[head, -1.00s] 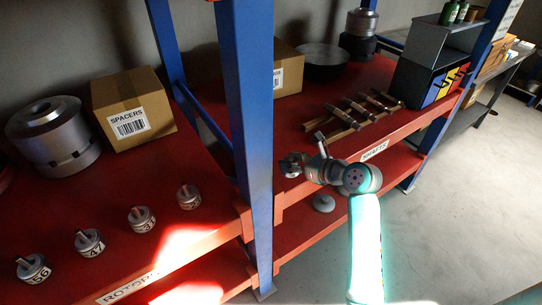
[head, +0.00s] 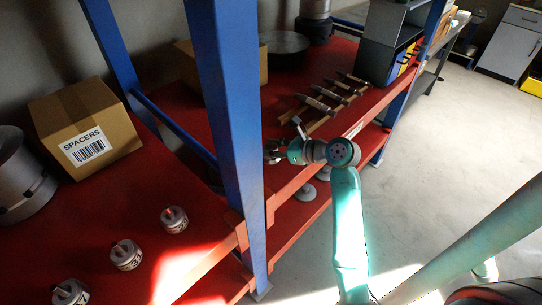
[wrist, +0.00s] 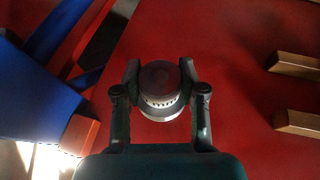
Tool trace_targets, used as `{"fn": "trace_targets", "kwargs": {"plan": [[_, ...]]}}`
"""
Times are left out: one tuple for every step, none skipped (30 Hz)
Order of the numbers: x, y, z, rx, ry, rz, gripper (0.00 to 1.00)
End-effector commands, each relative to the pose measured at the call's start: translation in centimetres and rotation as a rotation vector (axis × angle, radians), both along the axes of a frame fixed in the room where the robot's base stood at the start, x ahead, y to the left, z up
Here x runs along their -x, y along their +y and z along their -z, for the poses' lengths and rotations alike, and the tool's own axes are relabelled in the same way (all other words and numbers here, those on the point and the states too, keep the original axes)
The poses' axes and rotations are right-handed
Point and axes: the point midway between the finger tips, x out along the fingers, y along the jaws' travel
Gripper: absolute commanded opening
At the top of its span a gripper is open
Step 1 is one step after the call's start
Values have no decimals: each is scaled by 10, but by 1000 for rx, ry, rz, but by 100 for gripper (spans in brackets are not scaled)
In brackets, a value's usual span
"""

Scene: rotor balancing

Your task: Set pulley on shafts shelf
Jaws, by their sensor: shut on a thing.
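My gripper (wrist: 160,85) is shut on the pulley (wrist: 160,98), a round grey piece with a toothed band and a darker top, one finger on each side of it in the wrist view. Red shelf surface lies beneath it there; I cannot tell whether the pulley touches it. In the head view my gripper (head: 272,151) is at the near left part of the red shafts shelf (head: 283,104), just right of the blue post. The pulley is too small to make out clearly there. Several shafts (head: 340,87) lie on wooden supports farther back on this shelf.
The blue post (head: 228,110) stands close left of my gripper. Wooden support ends (wrist: 297,65) show to the right in the wrist view. A cardboard box (head: 262,65) and a dark round disc (head: 284,42) sit farther back. Bare shelf lies between gripper and shafts.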

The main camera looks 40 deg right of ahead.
Motion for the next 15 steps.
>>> {"fn": "trace_targets", "kwargs": {"plan": [[0, 0, 5, -3, 2, 0, 0], [0, 0, 8, -4, 2, 1, 0], [0, 0, 14, -3, 2, 1, 0], [0, 0, 18, -3, 2, 0, 0], [0, 0, 22, -4, 2, 1, 0], [0, 0, 27, -4, 2, 1, 0], [0, 0, 30, -3, 1, 0, 0], [0, 0, 33, -3, 1, 0, 0], [0, 0, 34, -2, 0, 1, 0], [0, 0, 35, -2, 0, 1, 0], [0, 0, 34, -1, -1, 0, 0], [0, 0, 34, -1, -2, 0, 0], [0, 0, 34, -1, -1, 0, 0], [0, 0, 34, -1, -1, 0, 0], [0, 0, 34, -1, -1, 0, 0]]}}
